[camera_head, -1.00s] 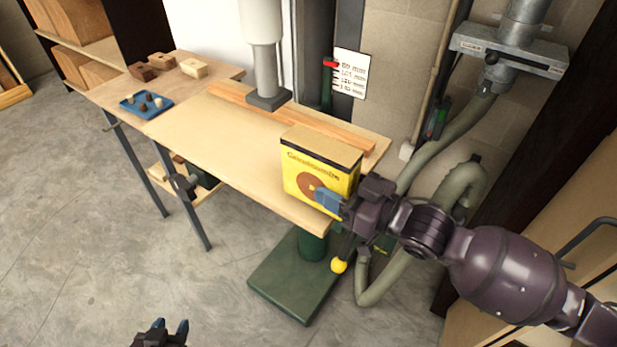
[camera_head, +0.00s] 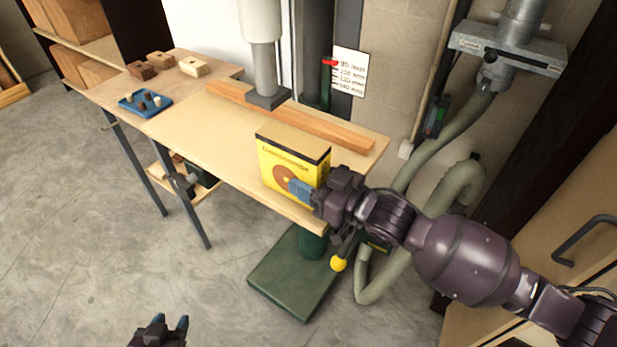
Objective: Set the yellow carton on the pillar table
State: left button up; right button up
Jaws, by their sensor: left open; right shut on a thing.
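The yellow carton (camera_head: 288,160), with a brown top and a dark band below it, is upright at the front right part of the pillar table (camera_head: 225,150). My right gripper (camera_head: 302,191) is shut on the carton's front lower right part. I cannot tell whether the carton's base touches the tabletop or is just above it. My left gripper (camera_head: 168,326) is open and empty at the bottom of the view, low and apart from the table. The table's green pillar (camera_head: 312,243) and foot plate (camera_head: 296,280) show below.
A wooden strip (camera_head: 320,126) lies along the table's back, under a grey spindle (camera_head: 265,75). A side bench holds a blue tray (camera_head: 147,108) and wooden blocks (camera_head: 194,66). A hose (camera_head: 405,245) hangs at the right. The tabletop left of the carton is clear.

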jog(key=o, duration=1.1)
jog(key=shift+r, duration=0.1)
jog(key=v, duration=1.2)
